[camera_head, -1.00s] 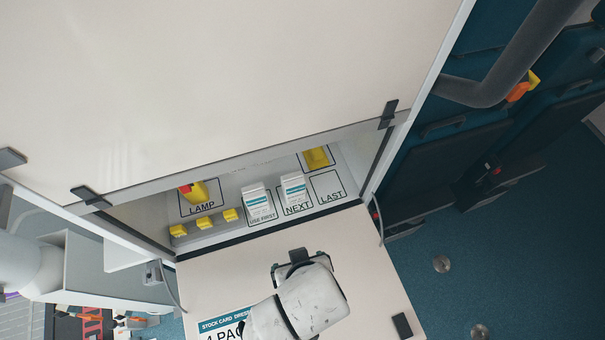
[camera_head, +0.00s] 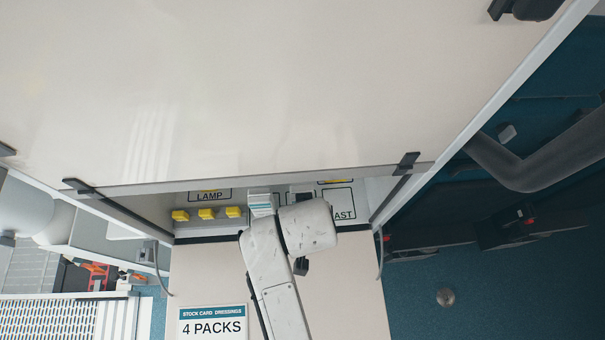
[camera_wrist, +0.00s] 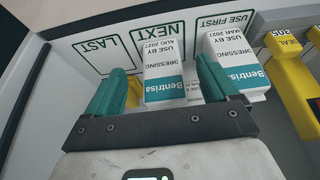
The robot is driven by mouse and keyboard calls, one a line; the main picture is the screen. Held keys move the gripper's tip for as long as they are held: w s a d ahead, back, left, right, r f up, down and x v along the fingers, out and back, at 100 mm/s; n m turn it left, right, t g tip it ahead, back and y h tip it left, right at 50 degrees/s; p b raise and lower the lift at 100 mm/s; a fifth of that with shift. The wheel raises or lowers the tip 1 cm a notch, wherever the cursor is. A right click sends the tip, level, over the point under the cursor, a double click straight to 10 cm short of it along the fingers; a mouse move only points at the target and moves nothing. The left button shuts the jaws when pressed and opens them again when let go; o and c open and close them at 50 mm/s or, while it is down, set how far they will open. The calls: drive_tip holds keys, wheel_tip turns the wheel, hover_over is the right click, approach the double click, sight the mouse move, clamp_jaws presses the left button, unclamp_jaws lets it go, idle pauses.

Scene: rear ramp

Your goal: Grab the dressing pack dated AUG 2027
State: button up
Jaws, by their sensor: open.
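The white and teal Bentrisa dressing pack marked USE BY AUG 2027 (camera_wrist: 165,72) stands at the NEXT outline in the wrist view. My gripper (camera_wrist: 166,92) is open, with its teal fingers on either side of this pack and no visible grip. In the head view the second pack (camera_head: 261,204) shows left of my wrist, which hides the AUG pack.
Yellow SEAL items (camera_wrist: 287,62) stand right of the packs; yellow blocks (camera_head: 206,213) show in the head view. The LAST outline (camera_wrist: 102,54) is empty. The raised cabinet door (camera_head: 270,90) hangs above the opening. A 4 PACKS stock card (camera_head: 212,324) is on the front panel.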

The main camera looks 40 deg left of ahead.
drive_tip(key=w+a, duration=0.2)
drive_tip(key=a, duration=0.1)
drive_tip(key=shift+w+a, duration=0.15)
drive_tip(key=shift+w, duration=0.15)
drive_tip(key=shift+x, duration=1.1)
drive_tip(key=shift+w+a+f, duration=0.1)
drive_tip(key=shift+f, duration=0.3)
drive_tip(key=c, duration=1.1)
drive_tip(key=shift+r, duration=0.1)
